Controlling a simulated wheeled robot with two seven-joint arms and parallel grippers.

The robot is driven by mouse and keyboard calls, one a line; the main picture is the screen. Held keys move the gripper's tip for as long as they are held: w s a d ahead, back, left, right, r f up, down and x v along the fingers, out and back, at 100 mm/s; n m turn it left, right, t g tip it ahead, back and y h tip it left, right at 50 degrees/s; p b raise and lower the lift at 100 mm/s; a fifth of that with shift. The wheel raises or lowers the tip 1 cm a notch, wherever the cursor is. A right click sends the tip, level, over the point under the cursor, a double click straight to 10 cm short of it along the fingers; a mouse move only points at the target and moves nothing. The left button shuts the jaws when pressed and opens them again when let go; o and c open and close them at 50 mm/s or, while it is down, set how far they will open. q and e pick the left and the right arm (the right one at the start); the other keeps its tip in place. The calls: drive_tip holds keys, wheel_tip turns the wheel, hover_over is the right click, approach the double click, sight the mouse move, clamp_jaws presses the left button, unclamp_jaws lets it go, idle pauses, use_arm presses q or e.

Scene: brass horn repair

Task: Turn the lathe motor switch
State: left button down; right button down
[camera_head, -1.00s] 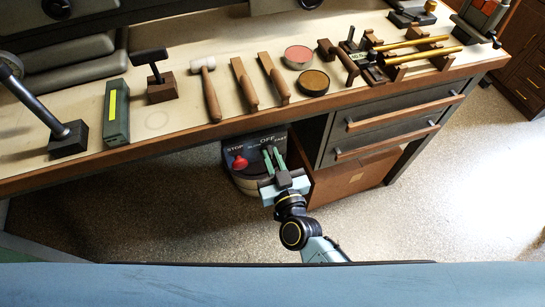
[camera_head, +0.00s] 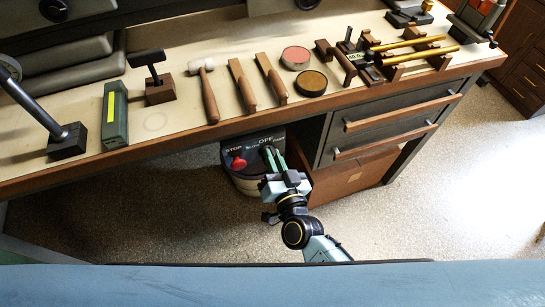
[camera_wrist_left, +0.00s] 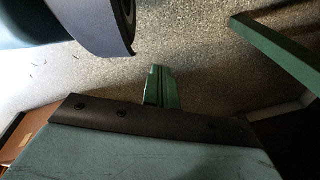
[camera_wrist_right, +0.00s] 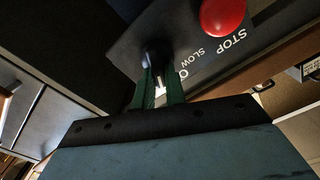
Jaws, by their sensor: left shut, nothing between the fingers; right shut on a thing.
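The lathe motor switch panel (camera_head: 250,150) sits under the front edge of the bench, with OFF lettering and a red STOP button (camera_head: 238,162). The button also shows in the right wrist view (camera_wrist_right: 223,14). My right gripper (camera_head: 271,157) reaches the panel from below. In the right wrist view its green fingers are shut on the dark switch knob (camera_wrist_right: 156,54), beside the SLOW lettering. The fingers partly hide the knob and lettering. My left gripper is outside the head view. In the left wrist view its green fingers (camera_wrist_left: 161,86) are together, empty, above the speckled floor.
The bench (camera_head: 160,143) overhangs the panel and carries a mallet (camera_head: 207,90), wooden tools, round tins and brass tubes (camera_head: 410,42). Drawers (camera_head: 390,120) and a brown box (camera_head: 350,176) stand right of the panel. The floor in front is clear.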

use_arm(q)
drive_tip(key=shift+w+d+r, duration=0.2)
drive_tip(key=shift+w+r, duration=0.05)
drive_tip(key=shift+w, duration=0.4)
use_arm(e)
drive_tip(key=shift+d+f+m, duration=0.1)
drive_tip(key=shift+m, duration=1.1)
use_arm(q)
drive_tip(key=shift+s, duration=0.2)
drive_tip(key=shift+a, duration=0.1)
use_arm(e)
drive_tip(key=c, duration=1.4)
unclamp_jaws()
drive_tip(key=shift+c, duration=0.2)
